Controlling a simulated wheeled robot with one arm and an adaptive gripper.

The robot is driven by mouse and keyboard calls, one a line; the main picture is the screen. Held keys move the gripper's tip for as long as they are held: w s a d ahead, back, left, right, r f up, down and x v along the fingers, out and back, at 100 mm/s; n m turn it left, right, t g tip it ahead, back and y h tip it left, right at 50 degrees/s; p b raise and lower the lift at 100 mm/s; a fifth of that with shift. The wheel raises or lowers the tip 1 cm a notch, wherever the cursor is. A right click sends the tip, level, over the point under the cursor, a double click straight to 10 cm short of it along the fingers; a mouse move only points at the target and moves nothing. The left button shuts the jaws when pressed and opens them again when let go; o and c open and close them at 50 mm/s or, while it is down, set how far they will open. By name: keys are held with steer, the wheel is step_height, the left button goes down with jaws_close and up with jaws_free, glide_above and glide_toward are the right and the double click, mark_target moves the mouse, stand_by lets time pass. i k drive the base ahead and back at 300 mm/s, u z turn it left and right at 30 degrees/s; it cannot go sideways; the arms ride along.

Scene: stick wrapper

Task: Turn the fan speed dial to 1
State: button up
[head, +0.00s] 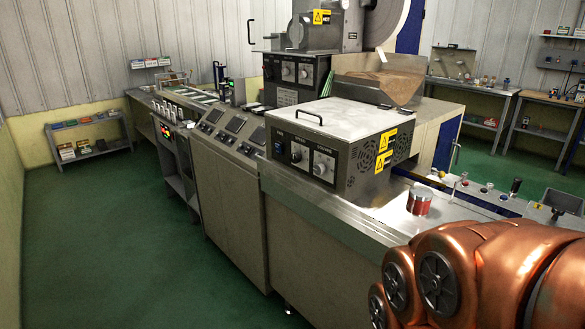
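A grey metal control box (340,112) stands on the near machine bench. Its front panel has a small switch at the left, a left dial (296,153) and a right dial (320,168). Small labels sit above the dials, but they are too small to read surely, so I cannot tell which dial is the fan speed one. The dial settings are also too small to read. My copper-coloured arm (490,270) fills the lower right corner, well to the right of the panel and apart from it. My gripper's fingers do not show.
Another box (297,75) with two dials stands behind. Red cylinders (419,200) stand on the bench (365,222) right of the control box. Sloped control panels (235,124) line the machine's left part. The green floor (120,230) at left is clear. Shelves (85,138) stand behind.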

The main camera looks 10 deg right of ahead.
mark_target(295, 157)
steer(key=u, duration=1.25)
steer(key=i, duration=0.4)
steer(key=z, duration=0.15)
